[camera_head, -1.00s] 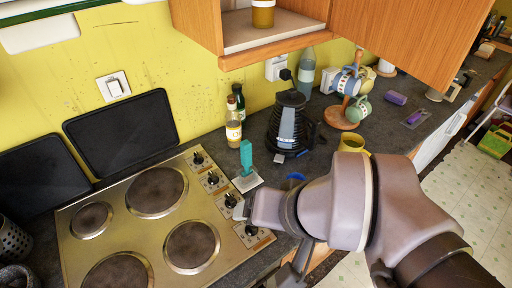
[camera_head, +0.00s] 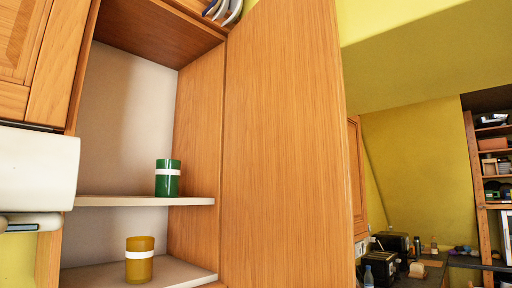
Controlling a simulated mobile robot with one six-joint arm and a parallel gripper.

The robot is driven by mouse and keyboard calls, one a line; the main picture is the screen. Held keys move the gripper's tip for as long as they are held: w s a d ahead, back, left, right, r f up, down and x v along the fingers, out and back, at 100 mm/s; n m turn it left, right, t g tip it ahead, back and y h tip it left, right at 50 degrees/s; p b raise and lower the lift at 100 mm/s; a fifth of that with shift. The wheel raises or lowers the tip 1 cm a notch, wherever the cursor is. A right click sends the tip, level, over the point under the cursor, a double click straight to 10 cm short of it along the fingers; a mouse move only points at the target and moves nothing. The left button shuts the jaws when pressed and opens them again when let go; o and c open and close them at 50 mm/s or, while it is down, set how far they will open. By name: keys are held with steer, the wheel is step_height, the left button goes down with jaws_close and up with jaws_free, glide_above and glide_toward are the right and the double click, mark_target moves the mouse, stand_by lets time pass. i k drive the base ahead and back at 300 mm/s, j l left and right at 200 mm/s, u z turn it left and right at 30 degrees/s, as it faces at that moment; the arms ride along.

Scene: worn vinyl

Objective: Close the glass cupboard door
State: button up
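An open wall cupboard (camera_head: 195,145) stands left of centre. Its door (camera_head: 285,150) is a wide panel of orange-brown wood, swung outward on the cupboard's right side. The panel shows wood grain; I see no glass pane in it. Inside, a green jar with a white band (camera_head: 168,178) stands on the middle shelf (camera_head: 140,200). A yellow-brown jar with a white band (camera_head: 139,260) stands on the bottom shelf (camera_head: 185,274). My gripper is not in this view, so its place relative to the door is hidden.
A closed wooden cupboard (camera_head: 28,60) and a white fixture (camera_head: 35,170) adjoin on the left. Blue-and-white curved items (camera_head: 225,10) show at the top. Beyond the door are a cluttered counter (camera_head: 432,272), a blue bottle (camera_head: 381,268) and open shelves (camera_head: 490,165).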

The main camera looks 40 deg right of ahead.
mark_target(287, 218)
steer(key=l+u, duration=0.25)
steer(key=l, duration=0.45)
steer(key=l+u, duration=0.3)
steer(key=l, duration=0.4)
steer(key=k+l+u, duration=0.25)
steer(key=l, duration=0.4)
steer(key=k+j+z, duration=0.1)
steer(key=j+z, duration=0.2)
